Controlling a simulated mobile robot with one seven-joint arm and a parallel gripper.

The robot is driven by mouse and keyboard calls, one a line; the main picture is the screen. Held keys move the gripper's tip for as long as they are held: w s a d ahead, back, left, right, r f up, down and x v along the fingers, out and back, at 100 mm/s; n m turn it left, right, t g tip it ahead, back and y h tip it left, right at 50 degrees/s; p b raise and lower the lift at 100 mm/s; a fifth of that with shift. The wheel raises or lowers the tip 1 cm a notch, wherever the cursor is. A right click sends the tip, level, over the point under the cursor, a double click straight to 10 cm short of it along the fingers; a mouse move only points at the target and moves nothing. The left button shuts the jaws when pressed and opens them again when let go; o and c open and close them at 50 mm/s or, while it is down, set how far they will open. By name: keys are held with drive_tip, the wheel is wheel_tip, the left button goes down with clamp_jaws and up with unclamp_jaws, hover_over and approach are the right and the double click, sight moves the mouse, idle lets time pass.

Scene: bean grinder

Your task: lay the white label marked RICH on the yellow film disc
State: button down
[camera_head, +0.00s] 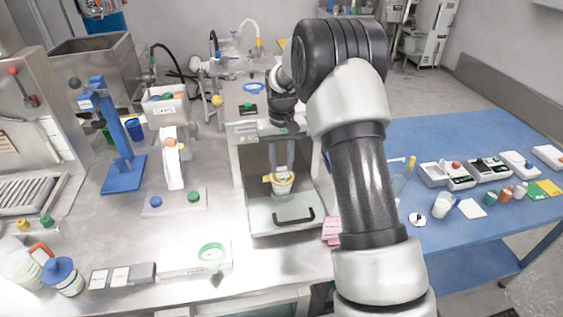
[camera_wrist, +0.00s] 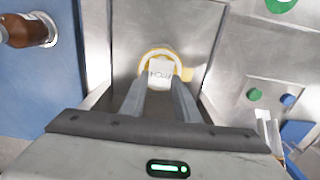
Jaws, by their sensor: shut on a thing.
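My gripper (camera_wrist: 160,84) points down over the open front of the machine. Its fingers are shut on the white label (camera_wrist: 160,71), whose dark lettering faces the wrist camera and looks like RICH, turned round. The yellow film disc (camera_wrist: 187,74) shows as a yellow rim and side tab around and behind the label; its middle is mostly hidden. In the head view the yellow film (camera_head: 268,178) is on top of a small pale cup (camera_head: 282,188), with my fingertips (camera_head: 281,172) right at it. I cannot tell whether the label touches the film.
The cup stands inside the machine's bay, behind a tray with a black handle (camera_head: 294,215). Bay walls are close on both sides. A blue press stand (camera_head: 122,170) and green and blue buttons (camera_head: 194,196) lie left. A blue table (camera_head: 450,140) with small devices is right.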

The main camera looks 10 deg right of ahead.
sight(282, 170)
drive_tip(key=shift+f+b, duration=0.35)
drive_tip(key=shift+f, duration=0.4)
idle(0.8)
idle(0.6)
drive_tip(key=c, duration=0.7)
unclamp_jaws()
drive_tip(key=shift+r, duration=0.15)
drive_tip(key=shift+r+p, duration=2.35)
drive_tip(key=shift+r, duration=1.05)
